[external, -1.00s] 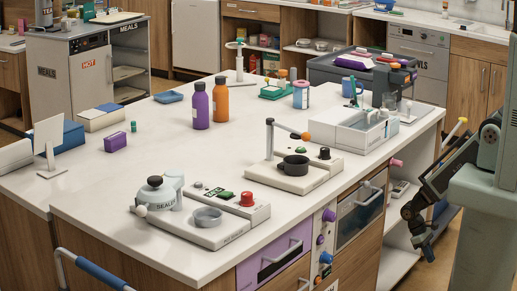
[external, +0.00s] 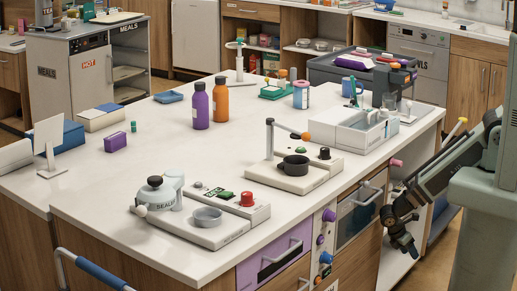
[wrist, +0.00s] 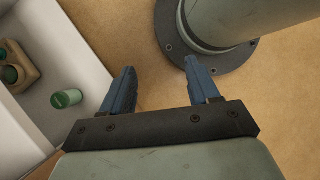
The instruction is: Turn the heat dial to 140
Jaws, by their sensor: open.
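I cannot make out which knob is the heat dial, and no 140 mark is legible. In the external view, a purple knob (external: 329,215) and a blue knob (external: 325,257) sit on the counter's front panel, between the purple drawer and the oven-like door. My gripper (external: 411,254) hangs low at the right, beside the counter's open shelves and apart from all the knobs. In the wrist view my gripper (wrist: 160,68) points down at the floor, its two blue fingers spread with nothing between them.
The purple drawer (external: 275,257) and the oven-like door (external: 359,214) have protruding handles. On the counter stand a sealer (external: 160,196), a small pan (external: 292,165) on a white base and bottles. In the wrist view a green cylinder (wrist: 66,98) is on a white shelf at left.

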